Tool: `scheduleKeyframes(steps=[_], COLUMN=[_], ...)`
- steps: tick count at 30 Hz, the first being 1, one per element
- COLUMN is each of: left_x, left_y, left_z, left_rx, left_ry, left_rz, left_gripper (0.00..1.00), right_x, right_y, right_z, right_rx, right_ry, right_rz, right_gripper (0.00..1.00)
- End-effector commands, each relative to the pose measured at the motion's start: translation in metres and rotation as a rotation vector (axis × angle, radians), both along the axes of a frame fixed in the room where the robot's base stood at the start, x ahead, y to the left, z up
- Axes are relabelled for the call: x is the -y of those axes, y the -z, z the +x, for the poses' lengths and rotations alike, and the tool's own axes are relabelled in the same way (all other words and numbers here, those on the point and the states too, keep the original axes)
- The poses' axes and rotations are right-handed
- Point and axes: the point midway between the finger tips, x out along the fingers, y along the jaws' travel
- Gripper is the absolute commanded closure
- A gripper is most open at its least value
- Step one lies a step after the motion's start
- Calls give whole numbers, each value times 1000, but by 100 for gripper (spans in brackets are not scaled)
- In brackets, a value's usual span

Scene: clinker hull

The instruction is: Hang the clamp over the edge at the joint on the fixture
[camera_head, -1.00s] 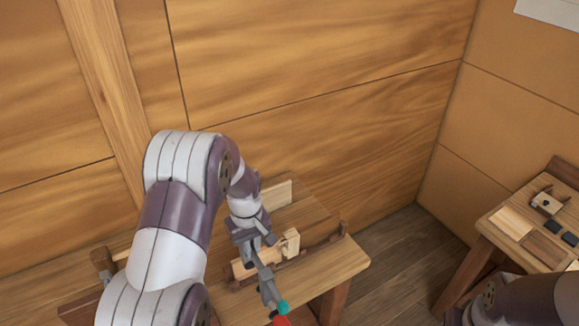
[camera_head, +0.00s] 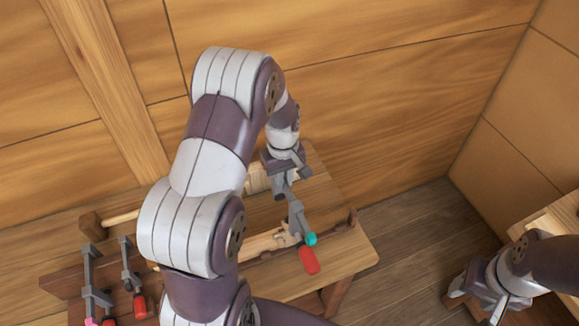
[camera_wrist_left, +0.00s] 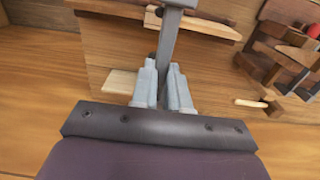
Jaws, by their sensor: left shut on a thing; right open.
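My left gripper (camera_head: 283,184) is shut on a grey metal clamp (camera_head: 297,216), holding it by its bar above the table. The clamp hangs downward, with a teal tip (camera_head: 311,239) and a red handle (camera_head: 309,261) at its lower end. In the left wrist view the fingers (camera_wrist_left: 165,88) grip the clamp's bar (camera_wrist_left: 169,38). The wooden fixture (camera_head: 262,243) lies on the table beneath and behind the clamp, partly hidden by my left arm. Contact between clamp and fixture cannot be told. My right gripper (camera_head: 493,310) is open and empty at the lower right.
The wooden table (camera_head: 345,258) stands against the plank wall. At its left, grey clamps (camera_head: 90,280) with coloured handles hang on a dark wooden rail (camera_head: 62,280). A second table (camera_head: 556,222) is at the right edge. Bare floor (camera_head: 415,235) lies between the tables.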

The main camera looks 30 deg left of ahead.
Motion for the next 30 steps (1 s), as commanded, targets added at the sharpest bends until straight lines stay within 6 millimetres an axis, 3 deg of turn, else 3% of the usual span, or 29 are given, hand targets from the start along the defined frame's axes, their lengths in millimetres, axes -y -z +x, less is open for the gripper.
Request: scheduleKeyframes(steps=[3, 30], left_x=[0, 0], left_y=[20, 130], left_z=[1, 1], left_rx=[3, 3], left_ry=[0, 0], left_rz=[0, 0], left_gripper=[100, 100], right_x=[0, 0], right_y=[14, 104], right_z=[0, 0], right_rx=[0, 0], right_ry=[0, 0], right_rz=[0, 0], right_gripper=[44, 44])
